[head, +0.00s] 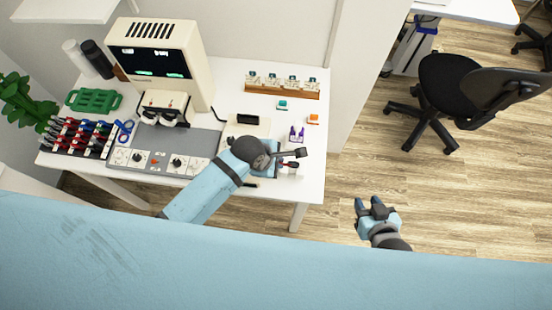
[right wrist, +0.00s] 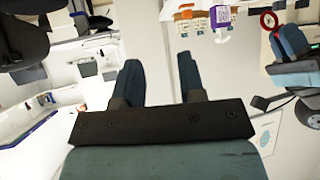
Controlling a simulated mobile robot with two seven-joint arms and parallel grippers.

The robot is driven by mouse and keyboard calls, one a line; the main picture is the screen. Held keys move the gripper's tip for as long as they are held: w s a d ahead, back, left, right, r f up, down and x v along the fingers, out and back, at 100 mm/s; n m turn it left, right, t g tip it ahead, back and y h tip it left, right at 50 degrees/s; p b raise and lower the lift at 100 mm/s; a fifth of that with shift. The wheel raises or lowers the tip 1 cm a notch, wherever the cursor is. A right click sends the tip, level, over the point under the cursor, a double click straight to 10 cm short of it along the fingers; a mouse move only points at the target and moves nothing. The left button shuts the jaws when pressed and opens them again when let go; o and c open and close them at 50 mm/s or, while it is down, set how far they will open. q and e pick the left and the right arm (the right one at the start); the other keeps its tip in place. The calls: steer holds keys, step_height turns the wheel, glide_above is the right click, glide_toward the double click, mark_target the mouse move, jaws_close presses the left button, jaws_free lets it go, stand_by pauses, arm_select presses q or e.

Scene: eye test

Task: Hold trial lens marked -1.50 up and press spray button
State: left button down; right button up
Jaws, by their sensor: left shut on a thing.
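My left gripper (head: 289,161) is over the right front part of the white table, shut on a small dark red thing (head: 290,165), mostly hidden in the head view. In the right wrist view a red-rimmed ring (right wrist: 268,20), like a trial lens, shows at the blue fingers of my left gripper (right wrist: 290,42); no marking is readable. A small purple bottle (head: 297,134) stands just behind that gripper; it also shows in the right wrist view (right wrist: 220,14). My right gripper (head: 370,207) is open and empty, off the table's right side, fingers apart (right wrist: 160,80).
A beige machine with a dark screen (head: 155,62) stands at the back left, a control panel (head: 155,161) before it. Red, black and blue handled lenses (head: 75,137) fill a rack at left. A wooden card rack (head: 282,92) stands behind. A black chair (head: 450,90) is at right.

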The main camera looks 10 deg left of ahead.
steer(key=shift+w, duration=0.15)
steer(key=c, duration=0.3)
steer(key=w+a, duration=0.2)
steer(key=w+a+g, duration=0.1)
steer(key=w, duration=0.1)
steer(key=w+a+g, duration=0.1)
steer(key=w+a, duration=0.1)
steer(key=w, duration=0.1)
steer(key=shift+a+n, duration=0.3)
steer(key=shift+n, duration=0.1)
jaws_close()
steer(key=w+a+r+m+g+h, duration=0.2)
steer(key=w+a+r+g, duration=0.3)
steer(key=w+a+r, duration=0.7)
step_height(320, 180, up, 4)
steer(key=shift+a+f+m+g+h, duration=0.1)
steer(key=shift+a+m+g+h, duration=0.25)
steer(key=shift+a+m, duration=0.65)
steer(key=shift+a+n, duration=0.25)
steer(key=shift+n, duration=0.05)
